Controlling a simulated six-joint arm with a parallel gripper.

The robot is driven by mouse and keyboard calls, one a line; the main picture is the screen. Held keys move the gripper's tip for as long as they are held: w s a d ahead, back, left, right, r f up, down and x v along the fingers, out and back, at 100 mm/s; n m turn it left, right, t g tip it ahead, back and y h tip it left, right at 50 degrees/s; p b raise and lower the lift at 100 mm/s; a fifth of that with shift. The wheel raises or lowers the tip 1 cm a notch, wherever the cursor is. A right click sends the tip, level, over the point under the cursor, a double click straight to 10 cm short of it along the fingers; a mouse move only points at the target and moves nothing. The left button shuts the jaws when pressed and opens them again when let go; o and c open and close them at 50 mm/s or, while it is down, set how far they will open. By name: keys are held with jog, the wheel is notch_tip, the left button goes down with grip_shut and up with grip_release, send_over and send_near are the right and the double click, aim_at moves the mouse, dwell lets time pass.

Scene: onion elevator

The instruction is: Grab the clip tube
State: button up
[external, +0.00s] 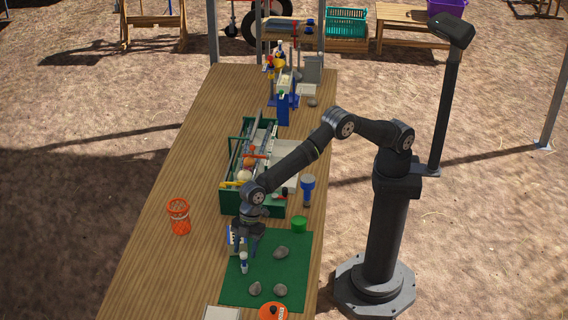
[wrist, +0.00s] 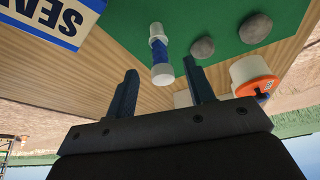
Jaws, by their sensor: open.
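A small tube with white ends and a blue middle, which looks like the clip tube (wrist: 160,55), stands out between my fingers in the wrist view. In the external view the tube (external: 243,262) is at the left part of the green mat (external: 298,265), just below my gripper (external: 248,248). My gripper (wrist: 160,75) is open, with one finger to each side of the tube in the wrist picture. I cannot tell whether the tube lies fully between the fingers or beyond their tips. Nothing appears to be held.
A white and blue lettered box (wrist: 50,18) is close to my gripper. Several grey stones (external: 281,253) lie on the mat. A green crate (external: 225,200) of items stands behind, an orange basket (external: 178,218) at left, a blue-and-white object (external: 308,188) at right.

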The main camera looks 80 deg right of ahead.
aim_at(243, 268)
jog(key=shift+x, duration=2.8)
jog(key=shift+s, duration=0.1)
jog(key=c, duration=1.1)
jog(key=shift+o, duration=0.2)
